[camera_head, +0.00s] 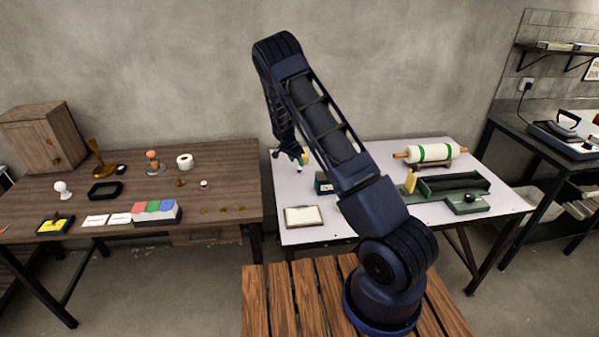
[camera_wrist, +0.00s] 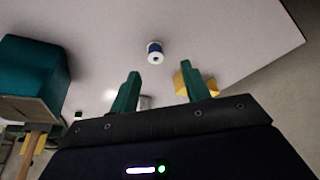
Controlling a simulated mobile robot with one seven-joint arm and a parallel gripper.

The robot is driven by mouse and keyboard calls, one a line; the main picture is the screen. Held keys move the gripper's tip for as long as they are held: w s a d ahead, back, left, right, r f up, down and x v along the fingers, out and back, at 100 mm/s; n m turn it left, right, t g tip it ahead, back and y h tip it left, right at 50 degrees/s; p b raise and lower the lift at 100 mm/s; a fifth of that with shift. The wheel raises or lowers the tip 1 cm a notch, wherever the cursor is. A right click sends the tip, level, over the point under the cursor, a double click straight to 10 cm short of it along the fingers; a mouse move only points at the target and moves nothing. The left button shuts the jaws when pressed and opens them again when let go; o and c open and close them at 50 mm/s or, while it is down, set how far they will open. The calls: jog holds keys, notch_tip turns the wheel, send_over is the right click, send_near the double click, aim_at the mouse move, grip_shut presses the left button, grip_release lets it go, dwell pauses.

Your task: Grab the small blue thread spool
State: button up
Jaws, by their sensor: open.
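A small blue thread spool with white ends (camera_wrist: 155,53) stands on the pale table top (camera_wrist: 220,30) in the wrist view. My gripper (camera_wrist: 166,82) is open, with its two green fingers apart and nothing between them. The spool is beyond the fingertips, roughly in line with the gap and slightly left of its middle. In the head view my gripper (camera_head: 303,157) hangs over the left part of the white table (camera_head: 345,222).
A teal box (camera_wrist: 32,70) stands left of my fingers in the wrist view, and a yellow object (camera_wrist: 196,80) is close by the right finger. In the head view, a framed pad (camera_head: 303,216), a green device (camera_head: 450,192) and a fabric roll (camera_head: 430,153) are on the white table.

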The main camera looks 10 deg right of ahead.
aim_at(299, 168)
jog(key=x, duration=0.4)
jog(key=shift+s+d+f, duration=0.1)
jog(key=shift+s+f, duration=0.05)
jog(key=shift+f, duration=0.3)
grip_shut()
jog(key=shift+r, duration=0.1)
